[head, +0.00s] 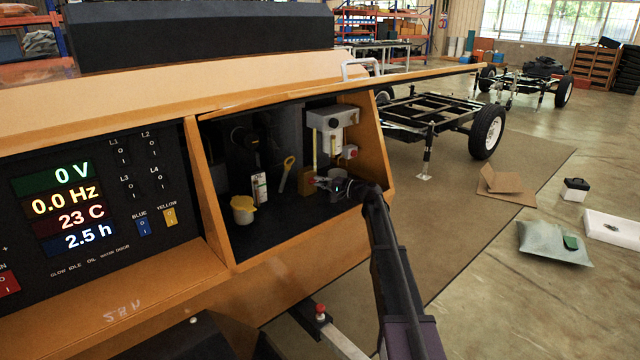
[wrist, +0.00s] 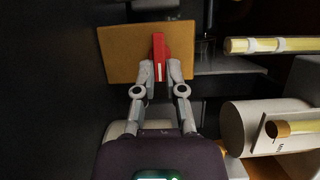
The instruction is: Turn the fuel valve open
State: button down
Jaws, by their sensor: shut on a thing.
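The fuel valve appears as a red lever (wrist: 159,50) on a flat yellow-orange block (wrist: 122,52) in the wrist view. The lever stands upright in that picture. My gripper (wrist: 160,74) has its two fingers closed on the lower part of the lever, one on each side. In the head view the block (head: 307,182) sits inside the open bay of the orange machine, and my gripper (head: 322,183) reaches it from the right. The lever itself is too small and covered to make out there.
A yellow-lidded jar (head: 243,209), a white carton (head: 260,188) and a yellow-handled stick (head: 287,172) stand left.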

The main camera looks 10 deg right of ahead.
jog(key=c, duration=0.7)
grip_release()
jog(key=shift+d, duration=0.1)
jog(key=v, duration=1.1)
jog(key=shift+s+d, duration=0.25)
jog(key=shift+s, duration=0.05)
